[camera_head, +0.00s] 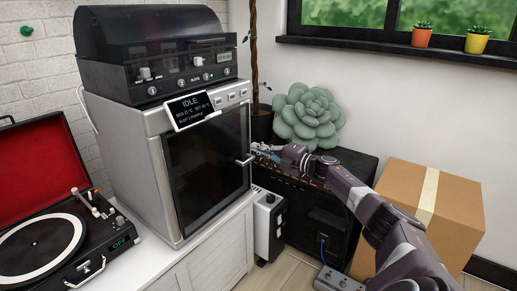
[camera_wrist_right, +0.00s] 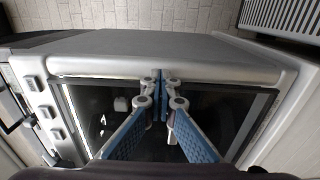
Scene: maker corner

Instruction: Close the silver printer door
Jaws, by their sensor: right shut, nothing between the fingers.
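The silver printer (camera_head: 158,165) stands on the white cabinet, with a display and buttons above its door. Its dark-glass door (camera_head: 208,165) looks flush or nearly flush with the front; I cannot tell whether a small gap is left. My right gripper (camera_head: 257,150) is beside that edge, close to the handle. In the right wrist view the same gripper (camera_wrist_right: 161,85) is shut and empty, its blue-padded fingers in front of the door (camera_wrist_right: 215,108). Contact is hard to tell. My left gripper is out of view.
A black machine (camera_head: 150,50) sits on top of the printer. A record player (camera_head: 60,240) is at left on the white cabinet (camera_head: 215,255). A black box (camera_head: 335,165) with a succulent (camera_head: 308,115) and a cardboard box (camera_head: 455,205) stand at right, near my right arm.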

